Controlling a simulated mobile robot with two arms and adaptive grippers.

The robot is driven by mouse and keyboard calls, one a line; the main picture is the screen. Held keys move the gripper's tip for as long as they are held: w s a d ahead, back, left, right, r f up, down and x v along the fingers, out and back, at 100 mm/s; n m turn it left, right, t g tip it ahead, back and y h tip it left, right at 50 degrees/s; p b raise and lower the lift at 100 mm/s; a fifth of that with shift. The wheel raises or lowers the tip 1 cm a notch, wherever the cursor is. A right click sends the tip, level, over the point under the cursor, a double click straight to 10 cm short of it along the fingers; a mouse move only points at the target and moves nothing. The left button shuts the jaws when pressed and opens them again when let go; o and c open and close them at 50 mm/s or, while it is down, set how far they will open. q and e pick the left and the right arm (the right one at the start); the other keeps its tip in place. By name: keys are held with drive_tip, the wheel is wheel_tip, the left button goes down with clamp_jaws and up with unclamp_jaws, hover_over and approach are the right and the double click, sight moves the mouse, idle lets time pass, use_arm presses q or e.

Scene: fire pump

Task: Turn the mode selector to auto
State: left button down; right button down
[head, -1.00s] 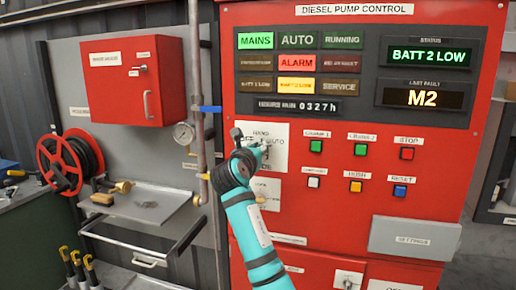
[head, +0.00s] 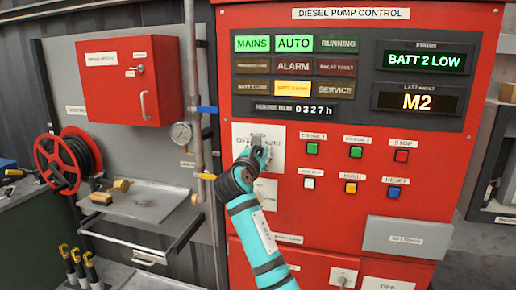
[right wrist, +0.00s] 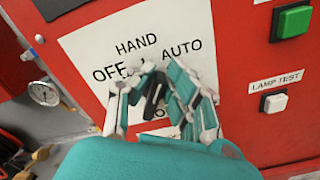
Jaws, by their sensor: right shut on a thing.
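The mode selector's white plate (head: 277,158) is on the red pump control cabinet, with labels HAND, OFF and AUTO. In the right wrist view the plate (right wrist: 88,45) fills the upper middle. My right gripper (head: 258,148) is at the selector. In the right wrist view my right gripper (right wrist: 158,82) has its fingers on both sides of the dark selector knob (right wrist: 153,95) and is shut on it. The knob is partly hidden, so its exact pointing is hard to read. The AUTO lamp (head: 294,43) glows green. My left gripper is out of view.
Green, red, white, yellow and blue buttons are right of the selector, including a green one (head: 312,148) and the white lamp test button (right wrist: 275,102). A vertical pipe (head: 197,120) with a gauge (head: 181,133) stands left of the cabinet. A grey settings cover (head: 407,238) is lower right.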

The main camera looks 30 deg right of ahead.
drive_tip(key=shift+s+d+f+m, duration=0.1)
drive_tip(key=shift+f+m, duration=0.05)
drive_tip(key=shift+m, duration=0.55)
drive_tip(key=shift+s+d+f+m, duration=0.1)
drive_tip(key=shift+m, duration=0.6)
drive_tip(key=c, duration=1.3)
unclamp_jaws()
drive_tip(key=shift+c, duration=0.2)
drive_tip(key=shift+a, duration=0.1)
drive_tip(key=v, duration=1.2)
drive_tip(key=shift+f, duration=0.1)
